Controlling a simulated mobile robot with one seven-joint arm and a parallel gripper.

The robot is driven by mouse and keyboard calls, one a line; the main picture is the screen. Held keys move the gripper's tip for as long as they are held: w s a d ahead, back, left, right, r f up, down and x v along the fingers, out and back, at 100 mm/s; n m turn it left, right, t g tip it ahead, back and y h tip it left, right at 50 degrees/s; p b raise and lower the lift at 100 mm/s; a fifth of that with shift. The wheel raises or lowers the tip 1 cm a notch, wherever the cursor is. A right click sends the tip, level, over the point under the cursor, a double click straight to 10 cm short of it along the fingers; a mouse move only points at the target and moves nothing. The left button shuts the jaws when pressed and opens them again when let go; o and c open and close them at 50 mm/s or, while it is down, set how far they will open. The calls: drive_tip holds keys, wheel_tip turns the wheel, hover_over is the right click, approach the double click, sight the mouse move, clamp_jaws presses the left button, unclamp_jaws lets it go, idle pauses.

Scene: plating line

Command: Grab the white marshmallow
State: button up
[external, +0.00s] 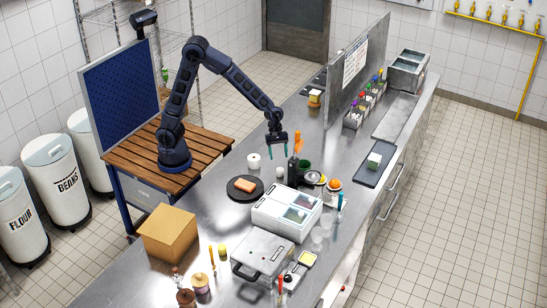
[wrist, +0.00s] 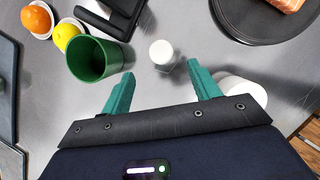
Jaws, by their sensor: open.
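A small white cylinder (wrist: 162,52), which looks like the marshmallow, stands on the steel counter. In the wrist view it lies just beyond my fingertips, roughly centred between them. In the external view it shows as a small white shape (external: 280,172) below my gripper (external: 277,149). My gripper points down above the counter. Its two teal fingers (wrist: 160,73) are spread wide with nothing between them.
A green cup (wrist: 95,58) stands close to the left finger. A larger white cylinder (wrist: 241,91) is partly hidden behind the right finger. A black round plate (external: 245,188) holds an orange-pink block. Bowls with an orange (wrist: 37,20) and a lemon (wrist: 66,37) stand at upper left.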

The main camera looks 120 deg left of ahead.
sight(280, 168)
drive_tip(key=x, duration=0.9)
drive_tip(key=shift+s+f, duration=0.15)
drive_tip(key=shift+f, duration=0.05)
drive_tip(key=shift+c, duration=0.3)
drive_tip(key=c, duration=0.6)
